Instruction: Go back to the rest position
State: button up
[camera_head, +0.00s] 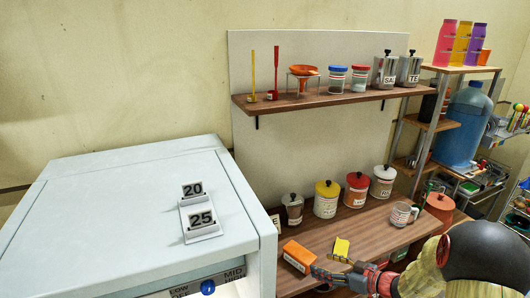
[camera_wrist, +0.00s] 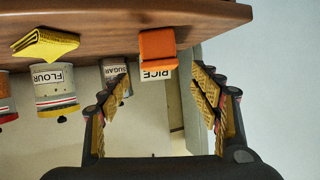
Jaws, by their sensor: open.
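My gripper (camera_head: 330,268) is at the front of the lower wooden shelf in the head view, with my arm coming in from the lower right. In the wrist view my gripper (camera_wrist: 165,92) has its two fingers spread wide with nothing between them. An orange box (camera_head: 298,256) lies on the lower shelf just left of the fingertips, and it also shows in the wrist view (camera_wrist: 158,46), beyond the fingers. A yellow folded piece (camera_head: 342,247) lies on the shelf close behind the gripper; it also shows in the wrist view (camera_wrist: 45,43).
The lower shelf (camera_head: 325,232) holds lidded jars and a glass mug (camera_head: 403,214). The upper shelf (camera_head: 300,105) holds more containers. A white cabinet (camera_head: 110,225) stands left. A blue water jug (camera_head: 463,125) stands at right.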

jog(key=shift+s+f+m, duration=0.1)
jog(key=shift+m, duration=0.7)
jog(key=s+a+r+m+g, duration=0.1)
jog(key=s+a+m+g, duration=0.25)
jog(key=s, duration=0.55)
jog(key=s+a+m+g, duration=0.3)
jog(key=s+m+g, duration=0.2)
jog(key=s, duration=0.4)
jog(key=s+d+r+h, duration=0.3)
jog(key=s+r+h, duration=0.4)
jog(key=s+r, duration=0.3)
jog(key=s+a+r+n+t+h, duration=0.1)
jog(key=r+t, duration=0.1)
jog(key=r, duration=0.3)
jog(key=s+a+r+n+t, duration=0.2)
jog(key=r, duration=0.4)
jog(key=shift+r+h, duration=0.3)
jog(key=shift+h, duration=0.1)
jog(key=shift+s+a, duration=0.1)
jog(key=shift+s, duration=0.1)
jog(key=shift+c, duration=1.2)
